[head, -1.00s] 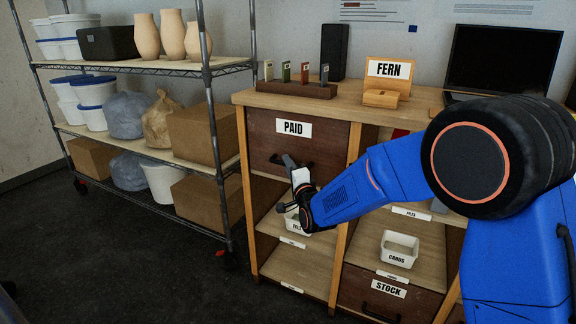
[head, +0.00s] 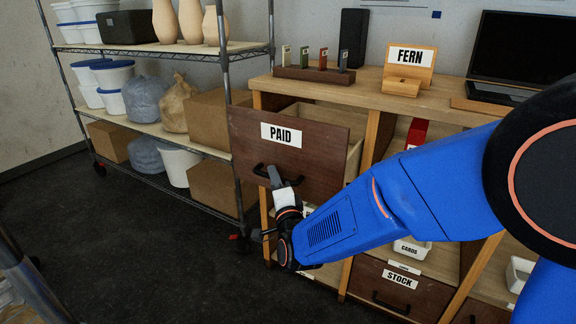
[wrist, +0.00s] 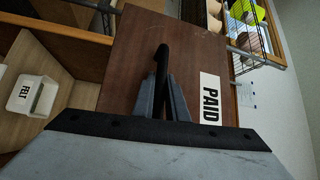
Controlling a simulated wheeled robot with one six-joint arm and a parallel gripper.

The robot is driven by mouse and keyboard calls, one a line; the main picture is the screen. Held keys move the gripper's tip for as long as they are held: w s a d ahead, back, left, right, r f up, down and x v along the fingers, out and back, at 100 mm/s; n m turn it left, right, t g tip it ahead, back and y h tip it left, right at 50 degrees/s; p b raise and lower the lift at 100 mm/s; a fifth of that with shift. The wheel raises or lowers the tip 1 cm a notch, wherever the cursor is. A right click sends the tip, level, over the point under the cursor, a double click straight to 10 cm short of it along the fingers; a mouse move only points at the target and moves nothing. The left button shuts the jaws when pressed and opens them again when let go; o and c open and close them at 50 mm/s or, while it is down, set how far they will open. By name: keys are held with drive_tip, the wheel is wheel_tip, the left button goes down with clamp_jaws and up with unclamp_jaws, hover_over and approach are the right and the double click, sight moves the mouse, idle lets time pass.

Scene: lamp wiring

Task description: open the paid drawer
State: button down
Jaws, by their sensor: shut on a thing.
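The drawer labelled PAID (head: 240,135) is dark brown wood and stands pulled out from the cabinet, with its pale inner side wall visible behind the front. Its black bar handle (head: 259,170) is low on the front. My gripper (head: 271,175) is at this handle. In the wrist view, my gripper's two grey fingers (wrist: 163,98) are closed around the black handle (wrist: 161,58), close to the brown drawer front (wrist: 125,75). The PAID label (wrist: 210,98) shows to the right of the fingers. The drawer's contents are hidden.
A wire shelf (head: 226,95) with tubs, bags and boxes stands left of the drawer. On the counter are a row of small tags (head: 315,68), a FERN stand (head: 408,68) and a laptop (head: 515,55). A STOCK drawer (head: 385,288) is below right.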

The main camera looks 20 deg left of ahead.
drive_tip(key=s, duration=0.8)
drive_tip(key=shift+a, duration=0.25)
drive_tip(key=c, duration=1.8)
unclamp_jaws()
drive_tip(key=shift+o, duration=0.2)
drive_tip(key=shift+s, duration=0.1)
